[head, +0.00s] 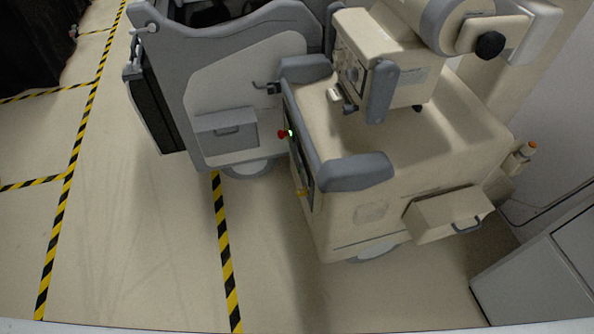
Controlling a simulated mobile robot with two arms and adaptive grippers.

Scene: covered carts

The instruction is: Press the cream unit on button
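The cream unit (440,125) stands right of the middle in the head view, with grey corner bumpers and a drum-like head on top. Its narrow front panel faces left and is seen at a steep angle. On that panel are a small green light or button (291,133), a red knob (282,134) beside it, and a small yellow part (302,194) lower down. The labels are too small to read, so I cannot tell which is the on button. Neither of my grippers is in view.
A grey and cream cart (235,95) stands close on the left of the cream unit. The unit's side drawer (450,215) sticks out. A grey cabinet (545,275) is at lower right. Yellow-black tape (226,255) marks the floor; the floor at left is clear.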

